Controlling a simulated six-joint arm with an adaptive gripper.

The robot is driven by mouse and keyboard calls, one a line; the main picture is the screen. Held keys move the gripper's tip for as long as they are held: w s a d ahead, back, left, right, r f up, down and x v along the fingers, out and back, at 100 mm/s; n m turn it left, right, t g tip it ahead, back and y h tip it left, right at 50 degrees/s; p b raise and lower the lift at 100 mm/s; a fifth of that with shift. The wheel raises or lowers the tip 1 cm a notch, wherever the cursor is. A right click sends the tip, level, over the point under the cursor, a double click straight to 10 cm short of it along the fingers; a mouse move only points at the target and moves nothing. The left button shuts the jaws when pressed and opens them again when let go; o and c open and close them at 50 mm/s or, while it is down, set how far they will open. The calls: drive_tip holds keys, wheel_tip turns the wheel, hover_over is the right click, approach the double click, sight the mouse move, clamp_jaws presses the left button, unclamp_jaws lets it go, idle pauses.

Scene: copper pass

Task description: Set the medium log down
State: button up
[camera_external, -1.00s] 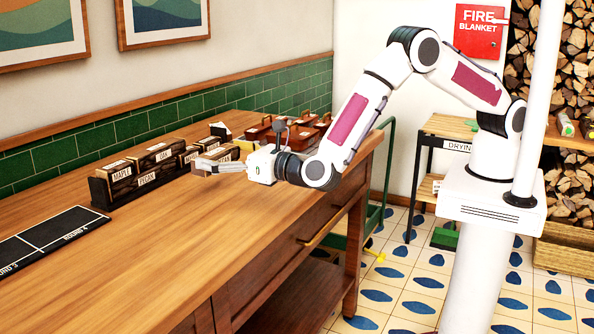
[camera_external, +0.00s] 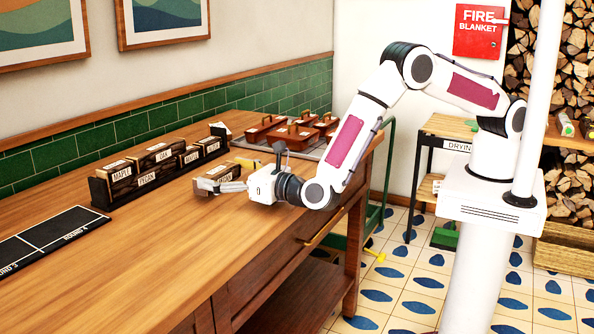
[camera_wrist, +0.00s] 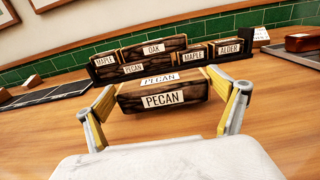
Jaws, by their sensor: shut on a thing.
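A dark, bark-sided log block labelled PECAN (camera_external: 217,173) is between the fingers of my gripper (camera_external: 219,183), low over the wooden tabletop in front of the rack. In the wrist view the pecan log (camera_wrist: 160,101) sits level across the picture, its label facing me and its pale top showing. My gripper (camera_wrist: 169,104) is shut on its two ends. Whether its underside touches the table cannot be told.
A dark rack (camera_external: 101,194) behind holds several logs labelled maple, oak, pecan and alder. Red-brown lidded boxes (camera_external: 294,137) stand on a tray at the back right. A black marked board (camera_external: 48,237) lies at left. The front table area is clear.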

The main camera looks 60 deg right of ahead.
drive_tip(key=shift+f, duration=0.5)
drive_tip(key=shift+s+d+f, duration=0.1)
drive_tip(key=shift+f, duration=0.35)
drive_tip(key=o, duration=0.9)
drive_tip(key=shift+c, duration=0.2)
drive_tip(key=shift+r, duration=0.5)
drive_tip(key=s, duration=1.1)
drive_tip(key=shift+s+r, duration=0.35)
drive_tip(key=shift+s, duration=0.05)
drive_tip(key=shift+w, duration=0.1)
